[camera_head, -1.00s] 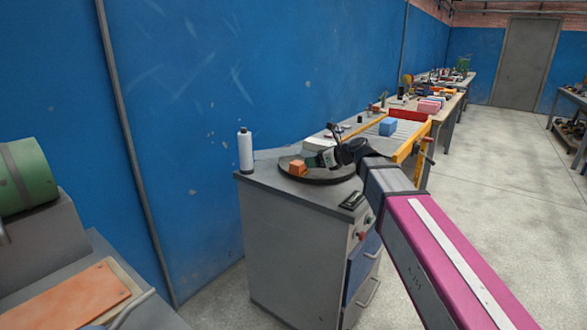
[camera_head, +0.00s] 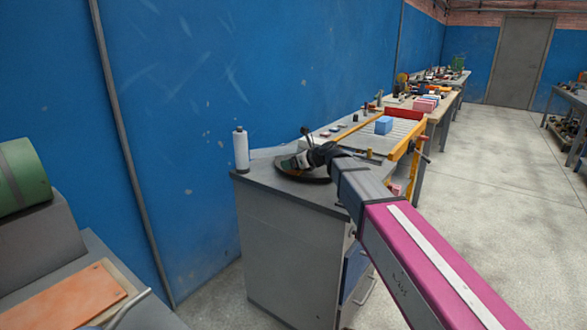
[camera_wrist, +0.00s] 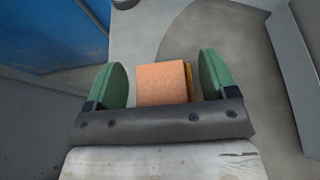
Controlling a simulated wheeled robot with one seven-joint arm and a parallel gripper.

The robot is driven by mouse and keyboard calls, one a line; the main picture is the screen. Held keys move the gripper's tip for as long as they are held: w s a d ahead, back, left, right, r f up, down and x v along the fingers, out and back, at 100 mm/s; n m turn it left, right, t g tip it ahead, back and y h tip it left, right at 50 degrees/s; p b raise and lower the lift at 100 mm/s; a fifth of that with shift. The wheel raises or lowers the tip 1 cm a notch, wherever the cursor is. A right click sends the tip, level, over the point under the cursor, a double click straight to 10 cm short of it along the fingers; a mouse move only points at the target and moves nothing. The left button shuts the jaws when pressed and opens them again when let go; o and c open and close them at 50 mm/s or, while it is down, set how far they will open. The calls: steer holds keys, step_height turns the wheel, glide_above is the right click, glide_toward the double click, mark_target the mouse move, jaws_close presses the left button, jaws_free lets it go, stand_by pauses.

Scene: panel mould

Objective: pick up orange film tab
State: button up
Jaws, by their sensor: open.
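In the wrist view, an orange block-like piece (camera_wrist: 161,84) stands between the two green finger pads of my open gripper (camera_wrist: 165,80). A yellow-orange strip (camera_wrist: 189,81) runs along its right side; I cannot tell whether this or the whole piece is the film tab. The piece's lower end is hidden behind the gripper's dark crossbar. In the head view my gripper (camera_head: 286,168) is low over a dark round plate (camera_head: 318,181), and the orange piece is hidden there.
The plate rests on a grey cabinet (camera_head: 285,235) against the blue wall. A white bottle (camera_head: 241,150) stands at its back left corner. A roller table with a blue block (camera_head: 384,125) is behind. An orange slab (camera_head: 65,298) lies at lower left.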

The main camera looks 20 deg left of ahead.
steer(key=c, duration=1)
steer(key=shift+r, duration=0.1)
